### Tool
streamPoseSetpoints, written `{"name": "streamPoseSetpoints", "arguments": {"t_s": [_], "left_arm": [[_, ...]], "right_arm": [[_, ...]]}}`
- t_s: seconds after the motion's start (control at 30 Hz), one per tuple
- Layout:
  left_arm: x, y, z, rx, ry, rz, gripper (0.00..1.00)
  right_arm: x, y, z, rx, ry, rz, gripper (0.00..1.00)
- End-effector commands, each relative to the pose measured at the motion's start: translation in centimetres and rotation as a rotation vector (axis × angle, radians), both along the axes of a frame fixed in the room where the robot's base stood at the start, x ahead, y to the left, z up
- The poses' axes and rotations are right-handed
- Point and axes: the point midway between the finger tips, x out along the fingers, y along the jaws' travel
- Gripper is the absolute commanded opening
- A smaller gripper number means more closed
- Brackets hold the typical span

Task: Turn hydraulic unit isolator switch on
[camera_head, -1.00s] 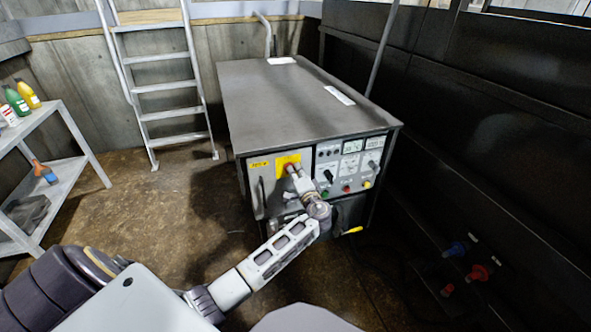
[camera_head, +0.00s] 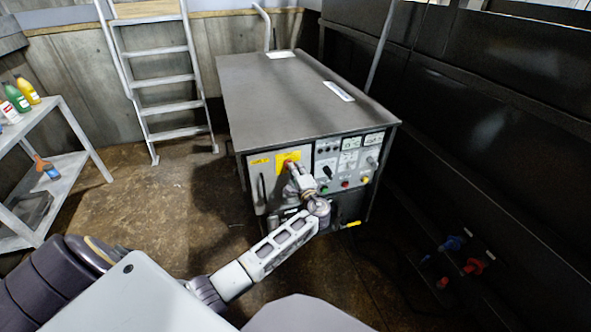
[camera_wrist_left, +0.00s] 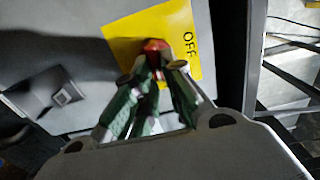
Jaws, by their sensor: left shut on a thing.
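The hydraulic unit (camera_head: 310,95) is a dark box-shaped cabinet with a grey front panel. Its isolator switch is a red knob (camera_wrist_left: 154,46) on a yellow plate (camera_wrist_left: 120,35) with the word OFF on it. The yellow plate also shows in the head view (camera_head: 281,160). My left gripper (camera_wrist_left: 154,66) is at the knob, with its green-padded fingers shut on it. In the head view my left gripper (camera_head: 292,170) reaches the panel just below the plate and partly covers the knob. My right gripper does not show.
Right of the plate are meters, a black knob (camera_head: 326,171) and small coloured buttons. A shelf (camera_head: 75,165) with bottles stands at the left, a ladder (camera_head: 165,88) behind. Red and blue fittings (camera_head: 474,266) are on the dark wall at right. Floor left of the cabinet is clear.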

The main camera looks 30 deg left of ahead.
Motion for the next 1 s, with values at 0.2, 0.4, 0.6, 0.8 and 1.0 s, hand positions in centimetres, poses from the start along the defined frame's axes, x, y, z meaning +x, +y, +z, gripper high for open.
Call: {"name": "streamPoseSetpoints", "arguments": {"t_s": [0.2,0.4,0.6,0.8,1.0], "left_arm": [[0.07,-0.12,0.03,0.002,0.001,-0.003,0.00],[0.06,-0.09,0.03,0.002,0.001,-0.003,0.26],[0.03,-0.05,0.01,0.001,0.001,-0.002,0.33],[-0.02,-0.07,-0.01,0.001,0.001,-0.001,0.33],[-0.53,-0.69,-0.06,-0.001,0.001,-0.002,0.33]], "right_arm": [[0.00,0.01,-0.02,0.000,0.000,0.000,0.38],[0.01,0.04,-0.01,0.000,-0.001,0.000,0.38],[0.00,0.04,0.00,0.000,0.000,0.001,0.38],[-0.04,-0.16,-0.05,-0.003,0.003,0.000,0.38],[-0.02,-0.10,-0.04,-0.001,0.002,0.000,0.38]]}}
